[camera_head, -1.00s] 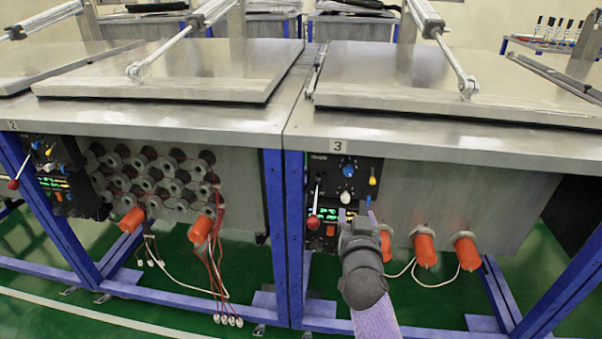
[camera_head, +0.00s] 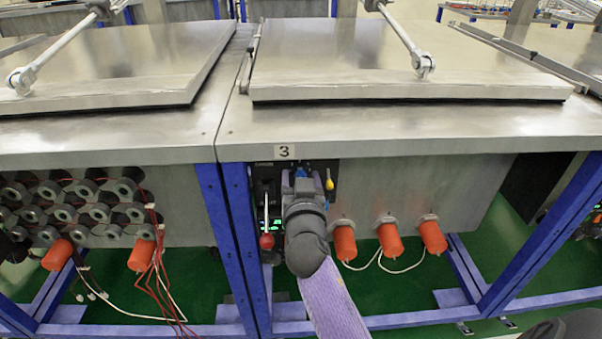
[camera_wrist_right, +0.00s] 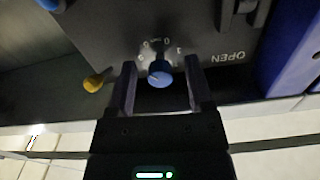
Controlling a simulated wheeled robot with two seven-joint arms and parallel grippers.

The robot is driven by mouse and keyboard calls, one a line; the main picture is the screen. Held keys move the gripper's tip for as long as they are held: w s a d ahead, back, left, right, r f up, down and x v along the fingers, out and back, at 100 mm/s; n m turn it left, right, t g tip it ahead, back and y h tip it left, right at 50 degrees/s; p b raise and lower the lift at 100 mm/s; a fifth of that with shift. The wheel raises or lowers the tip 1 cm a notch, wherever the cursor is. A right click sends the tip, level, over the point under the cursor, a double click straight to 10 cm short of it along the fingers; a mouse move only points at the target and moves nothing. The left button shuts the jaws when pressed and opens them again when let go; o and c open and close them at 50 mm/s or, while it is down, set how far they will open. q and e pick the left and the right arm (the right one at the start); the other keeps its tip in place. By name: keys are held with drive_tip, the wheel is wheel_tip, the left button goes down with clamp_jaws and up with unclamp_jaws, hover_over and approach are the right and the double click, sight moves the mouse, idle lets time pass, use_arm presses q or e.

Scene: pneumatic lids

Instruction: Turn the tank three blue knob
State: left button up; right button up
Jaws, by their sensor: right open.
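Tank three's control panel (camera_head: 266,184) is on the tank's front, below the "3" label (camera_head: 284,152). My right gripper (camera_head: 303,185) is in front of it and hides much of it in the head view. In the right wrist view, the blue knob (camera_wrist_right: 160,78) with a numbered dial sits between the two spread fingers of my right gripper (camera_wrist_right: 162,88). The fingers are open, one on each side of the knob, with a visible gap on both sides. My left gripper is not in view.
A red-tipped lever (camera_head: 267,241) stands left of my right gripper. A yellow knob (camera_wrist_right: 95,83) is close beside one finger in the wrist view. Several orange cylinders (camera_head: 389,240) project from the tank front to the right. Blue frame legs (camera_head: 228,230) border the panel's left.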

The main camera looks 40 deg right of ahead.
drive_tip(key=shift+c, duration=0.3)
clamp_jaws()
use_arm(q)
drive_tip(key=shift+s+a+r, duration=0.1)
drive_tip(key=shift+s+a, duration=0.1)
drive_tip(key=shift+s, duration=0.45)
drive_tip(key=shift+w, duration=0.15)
use_arm(e)
drive_tip(key=shift+n, duration=0.3)
